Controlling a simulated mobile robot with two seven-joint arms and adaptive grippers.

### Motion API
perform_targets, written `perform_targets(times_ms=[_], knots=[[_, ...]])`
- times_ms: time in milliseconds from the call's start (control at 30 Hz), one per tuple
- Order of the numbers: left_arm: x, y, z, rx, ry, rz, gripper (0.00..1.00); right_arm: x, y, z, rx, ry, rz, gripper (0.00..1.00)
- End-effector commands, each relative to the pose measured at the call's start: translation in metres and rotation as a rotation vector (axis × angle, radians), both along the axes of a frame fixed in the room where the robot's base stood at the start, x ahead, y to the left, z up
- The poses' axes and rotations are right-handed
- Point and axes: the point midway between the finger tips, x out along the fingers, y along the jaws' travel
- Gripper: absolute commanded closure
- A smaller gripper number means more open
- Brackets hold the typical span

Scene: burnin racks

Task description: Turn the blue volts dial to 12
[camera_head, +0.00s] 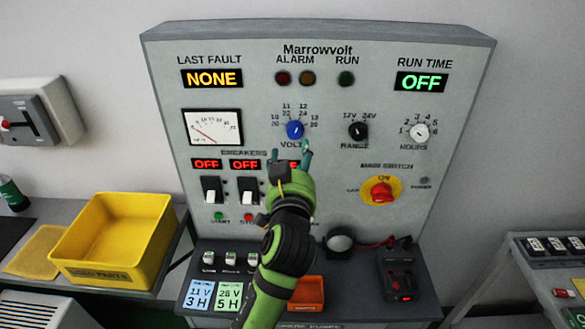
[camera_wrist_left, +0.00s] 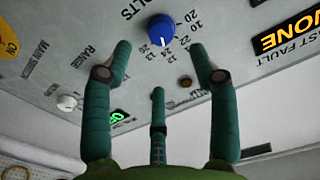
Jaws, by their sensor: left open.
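The blue volts dial (camera_head: 295,130) is on the upper middle of the grey panel, with small numbers around its upper side. In the left wrist view the dial (camera_wrist_left: 161,28) shows upside down, with a white pointer mark on its lower edge, towards the small numbers. I cannot read exactly which number it points to. My left gripper (camera_head: 290,153) is open and empty, just below the dial in the head view. In the left wrist view its fingertips (camera_wrist_left: 160,47) are spread to either side of the dial, apart from it. My right gripper is not in view.
The black range knob (camera_head: 358,131) and white hours knob (camera_head: 420,131) are to the right. The red main switch (camera_head: 381,191) is lower right, and breaker switches (camera_head: 211,190) are lower left. A yellow bin (camera_head: 112,240) stands left. The space before the dial looks clear.

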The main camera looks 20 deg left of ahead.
Motion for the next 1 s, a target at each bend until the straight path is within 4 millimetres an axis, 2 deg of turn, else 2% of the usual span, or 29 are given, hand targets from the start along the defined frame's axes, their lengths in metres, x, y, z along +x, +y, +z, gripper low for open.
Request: perform_targets(times_ms=[100,233,767,867,967,1000], knots=[[-0.019,-0.006,-0.001,-0.003,0.002,0.0,0.4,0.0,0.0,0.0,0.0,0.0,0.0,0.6],[-0.03,-0.008,-0.001,-0.001,0.002,0.0,0.4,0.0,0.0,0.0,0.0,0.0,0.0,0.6],[-0.034,-0.008,-0.003,-0.001,0.008,0.001,0.4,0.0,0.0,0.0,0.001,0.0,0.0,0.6],[-0.039,-0.003,-0.024,-0.013,0.069,0.001,0.4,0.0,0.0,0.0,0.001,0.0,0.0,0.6],[-0.055,0.008,-0.071,-0.039,0.209,-0.003,0.4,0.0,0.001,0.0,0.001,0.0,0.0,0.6],[-0.066,0.013,-0.095,-0.053,0.288,-0.009,0.4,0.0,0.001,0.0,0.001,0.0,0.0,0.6]])
